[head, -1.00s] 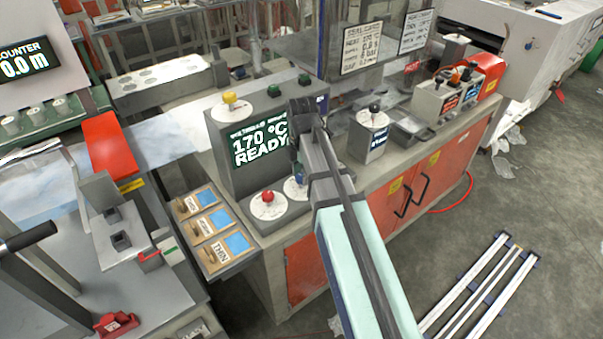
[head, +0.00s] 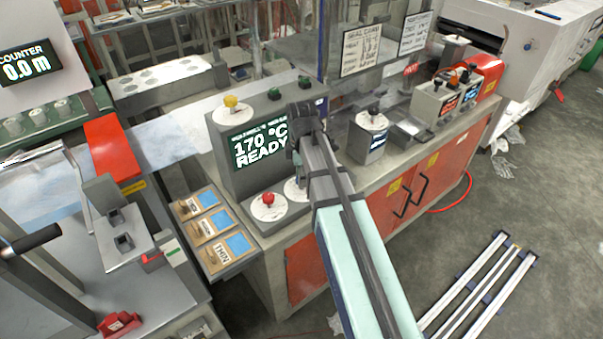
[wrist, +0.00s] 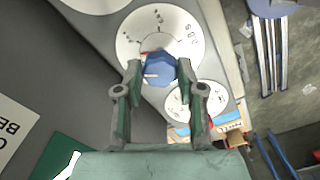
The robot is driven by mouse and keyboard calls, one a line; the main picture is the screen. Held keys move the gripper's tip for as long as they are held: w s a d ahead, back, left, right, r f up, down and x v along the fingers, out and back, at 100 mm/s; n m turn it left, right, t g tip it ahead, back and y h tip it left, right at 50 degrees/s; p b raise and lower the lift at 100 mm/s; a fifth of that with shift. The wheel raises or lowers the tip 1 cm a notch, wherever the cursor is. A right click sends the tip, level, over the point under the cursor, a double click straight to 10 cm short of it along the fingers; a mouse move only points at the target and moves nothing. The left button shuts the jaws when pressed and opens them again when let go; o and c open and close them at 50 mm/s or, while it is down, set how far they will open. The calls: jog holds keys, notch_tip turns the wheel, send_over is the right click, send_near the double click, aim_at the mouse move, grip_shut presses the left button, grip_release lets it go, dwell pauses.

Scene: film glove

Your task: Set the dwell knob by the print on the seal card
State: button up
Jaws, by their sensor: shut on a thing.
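My gripper (wrist: 158,70) is shut on a blue knob (wrist: 160,68), one finger on each side. The knob sits on a white round dial (wrist: 150,27) with small tick marks and print too small to read surely. In the head view my gripper (head: 297,160) reaches down to this dial (head: 294,189) and hides the knob. The seal card (head: 361,48) stands upright on the clear guard behind; its heading shows, but its lines are too small to read surely.
The panel display (head: 260,146) reads 170 °C READY. A red knob (head: 268,199) is close left of my gripper and a yellow knob (head: 231,101) is higher up. A dark-knobbed box (head: 369,137) stands to the right. A second card (head: 414,33) hangs beside the seal card.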

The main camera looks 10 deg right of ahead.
jog(key=m+p, duration=0.1)
jog(key=m, duration=0.6)
jog(key=shift+s, duration=0.1)
jog(key=m, duration=0.4)
jog(key=shift+p, duration=0.4)
jog(key=m, duration=0.3)
jog(key=shift+m, duration=0.3)
jog(key=m, duration=0.3)
jog(key=shift+f+m+p, duration=0.1)
jog(key=shift+m+p, duration=0.2)
jog(key=shift+p, duration=0.05)
jog(key=m, duration=0.3)
jog(key=shift+m, duration=0.4)
jog(key=m, duration=0.4)
jog(key=shift+m+p, duration=0.3)
jog(key=shift+m, duration=1.5)
